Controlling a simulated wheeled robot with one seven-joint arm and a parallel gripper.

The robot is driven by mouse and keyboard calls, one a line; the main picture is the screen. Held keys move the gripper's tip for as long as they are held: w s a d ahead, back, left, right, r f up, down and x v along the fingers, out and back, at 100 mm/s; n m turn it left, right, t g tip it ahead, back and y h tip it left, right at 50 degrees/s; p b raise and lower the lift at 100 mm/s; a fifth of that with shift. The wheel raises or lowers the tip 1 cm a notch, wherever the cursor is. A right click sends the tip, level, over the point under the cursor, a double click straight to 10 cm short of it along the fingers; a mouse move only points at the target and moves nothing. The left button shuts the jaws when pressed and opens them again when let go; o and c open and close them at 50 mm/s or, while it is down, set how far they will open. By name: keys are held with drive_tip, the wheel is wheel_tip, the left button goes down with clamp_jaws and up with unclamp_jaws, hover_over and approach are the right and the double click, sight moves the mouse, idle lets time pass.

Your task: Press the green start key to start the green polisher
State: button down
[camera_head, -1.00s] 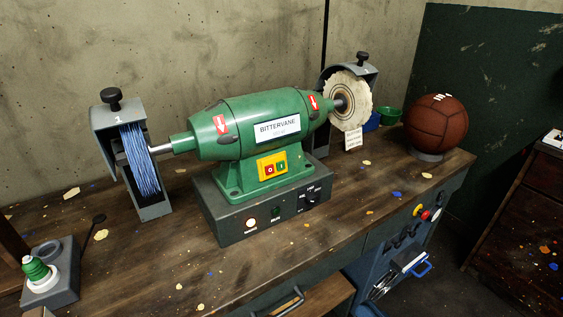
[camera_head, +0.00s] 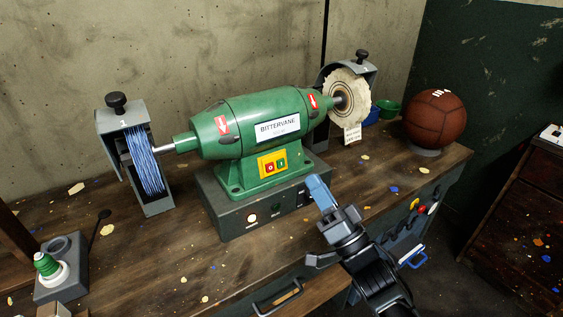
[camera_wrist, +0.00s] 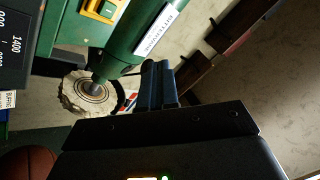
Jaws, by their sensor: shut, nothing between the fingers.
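The green polisher (camera_head: 255,118) is bolted on a dark grey base on the workbench. Its yellow switch plate (camera_head: 261,172) faces front, with a red key marked O (camera_head: 269,168) on the left and the green start key (camera_head: 281,164) marked I on the right. My gripper (camera_head: 318,188) is shut and empty, with blue fingertips close together. In the head view it is in front and to the right of the switch plate, apart from the keys. The wrist view shows my fingertips (camera_wrist: 157,82) near the green housing (camera_wrist: 122,30), the yellow plate partly cut off at the top.
A blue string wheel (camera_head: 145,162) sits at the polisher's left and a pale cloth wheel (camera_head: 346,98) at its right. A brown leather ball (camera_head: 435,117) rests on a stand farther right. A green-capped bottle (camera_head: 47,265) stands front left. The front bench top is mostly clear.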

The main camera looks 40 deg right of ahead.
sight(281, 163)
idle(0.3)
drive_tip(key=w+f+b, duration=0.2)
drive_tip(key=w+b, duration=0.1)
drive_tip(key=w, duration=0.5)
drive_tip(key=shift+w+d, duration=0.25)
drive_tip(key=shift+w, duration=0.05)
drive_tip(key=shift+w, duration=0.15)
idle(1.9)
drive_tip(key=shift+w, duration=0.25)
drive_tip(key=shift+w+f, duration=0.15)
drive_tip(key=shift+w, duration=0.25)
idle(0.7)
drive_tip(key=shift+s, duration=0.15)
drive_tip(key=shift+s+r, duration=0.2)
drive_tip(key=shift+s, duration=0.45)
